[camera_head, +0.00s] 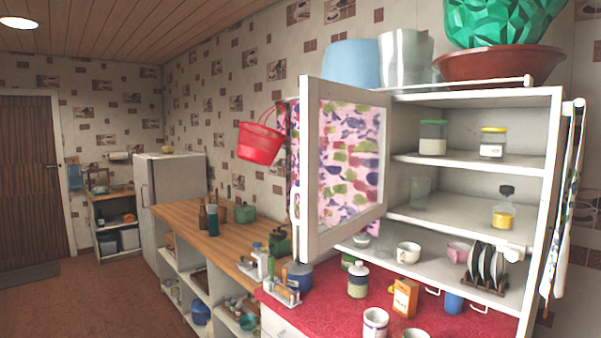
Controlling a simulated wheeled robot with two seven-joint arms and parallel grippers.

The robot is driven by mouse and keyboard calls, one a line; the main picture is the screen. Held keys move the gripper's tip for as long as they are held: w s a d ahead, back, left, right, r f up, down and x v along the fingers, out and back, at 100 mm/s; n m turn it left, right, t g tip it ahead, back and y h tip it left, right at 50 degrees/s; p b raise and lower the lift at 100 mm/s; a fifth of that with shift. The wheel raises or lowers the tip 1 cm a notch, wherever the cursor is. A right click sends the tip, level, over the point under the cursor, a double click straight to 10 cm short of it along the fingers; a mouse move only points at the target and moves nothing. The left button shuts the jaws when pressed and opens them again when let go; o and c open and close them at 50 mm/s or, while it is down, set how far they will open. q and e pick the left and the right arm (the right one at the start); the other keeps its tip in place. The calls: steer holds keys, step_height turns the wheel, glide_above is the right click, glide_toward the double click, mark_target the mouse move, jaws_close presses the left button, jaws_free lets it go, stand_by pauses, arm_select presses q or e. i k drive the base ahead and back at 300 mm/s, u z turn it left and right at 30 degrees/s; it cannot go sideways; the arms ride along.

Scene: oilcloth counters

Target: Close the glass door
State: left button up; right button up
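A white-framed door (346,165) stands open at the left side of the white wall cabinet. Its panel shows a floral pattern in pink, green and purple; I cannot tell whether this is on the glass or seen through it. At the cabinet's right side a second white panel (563,200) shows almost edge-on, with patterned material along it; it looks like another open door. The cabinet's shelves (470,165) are exposed between them. Neither of my grippers is in view, and nothing of mine touches either door.
Jars, a bottle, cups and a plate rack (485,268) stand inside the cabinet. The red counter (330,298) below holds a mug (375,324), a box (404,297) and bottles. A red bucket (260,142) hangs left.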

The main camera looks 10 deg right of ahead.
mark_target(313, 89)
steer(key=u, duration=1)
steer(key=i, duration=1.6)
steer(key=z, duration=3)
steer(key=k, duration=0.5)
steer(key=u, duration=1.2)
steer(key=i, duration=0.8)
steer(key=z, duration=1.6)
